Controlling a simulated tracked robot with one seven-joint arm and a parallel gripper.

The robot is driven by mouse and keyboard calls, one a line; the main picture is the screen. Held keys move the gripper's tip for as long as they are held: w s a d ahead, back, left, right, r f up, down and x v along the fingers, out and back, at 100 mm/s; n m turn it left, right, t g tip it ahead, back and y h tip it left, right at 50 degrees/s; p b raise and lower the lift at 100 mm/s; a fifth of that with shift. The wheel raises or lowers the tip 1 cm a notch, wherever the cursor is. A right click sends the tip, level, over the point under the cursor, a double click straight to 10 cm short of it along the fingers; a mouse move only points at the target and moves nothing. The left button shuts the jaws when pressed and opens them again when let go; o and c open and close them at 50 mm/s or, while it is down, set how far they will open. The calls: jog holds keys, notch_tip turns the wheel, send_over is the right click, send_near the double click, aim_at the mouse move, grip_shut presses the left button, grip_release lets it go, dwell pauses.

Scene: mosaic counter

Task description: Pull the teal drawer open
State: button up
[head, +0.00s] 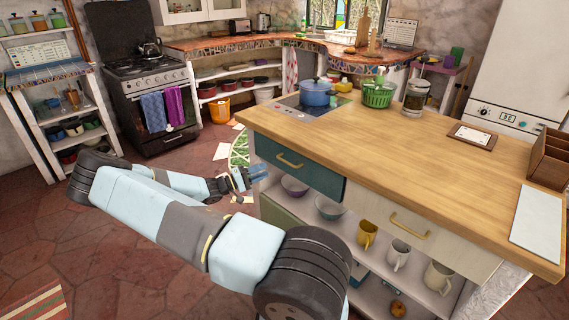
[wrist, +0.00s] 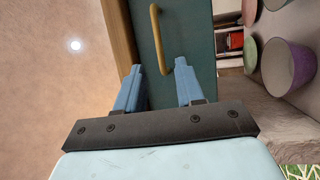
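The teal drawer (head: 318,179) is at the left end of the island's front, under the wooden top, and looks shut. Its brass bar handle (head: 290,159) shows in the head view, and also in the wrist view (wrist: 156,30), where it runs lengthwise up the picture. My gripper (head: 258,176) is in front of the drawer, a little left of and below the handle in the head view. In the wrist view my gripper (wrist: 159,66) is open and empty, its two blue fingers apart. The handle's near end lies between the fingertips in the picture; contact cannot be told.
A white drawer (head: 375,206) with a brass handle is right of the teal one. Open shelves below hold bowls (head: 294,186) and mugs (head: 398,255). A blue pot (head: 317,94) and a green basket (head: 377,95) stand on the wooden island top (head: 440,125). Floor left of the island is mostly clear.

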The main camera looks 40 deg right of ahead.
jog(key=x, duration=0.9)
jog(key=shift+s+d, duration=0.1)
jog(key=shift+d, duration=0.05)
grip_shut()
